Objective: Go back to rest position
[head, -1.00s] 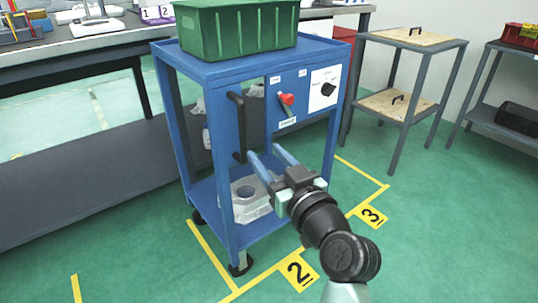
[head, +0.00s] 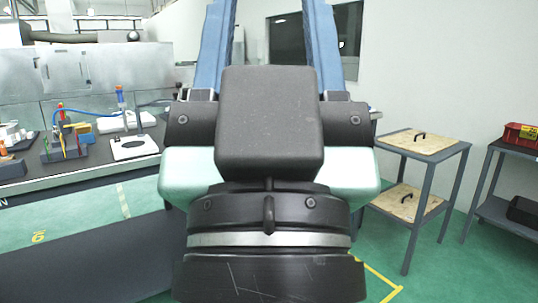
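My gripper (head: 268,15) fills the middle of the head view, close to the camera and pointing up. Its two blue fingers stand wide apart with nothing between them, and their tips run out of the top of the picture. The black and pale green gripper body hides most of what is behind it, including the area where the blue cart stood.
A long dark workbench (head: 70,180) with tools and small devices runs along the left. A grey stand with wooden shelves (head: 418,143) is at the right. A second rack with a red bin (head: 520,134) stands at the far right. Green floor shows between them.

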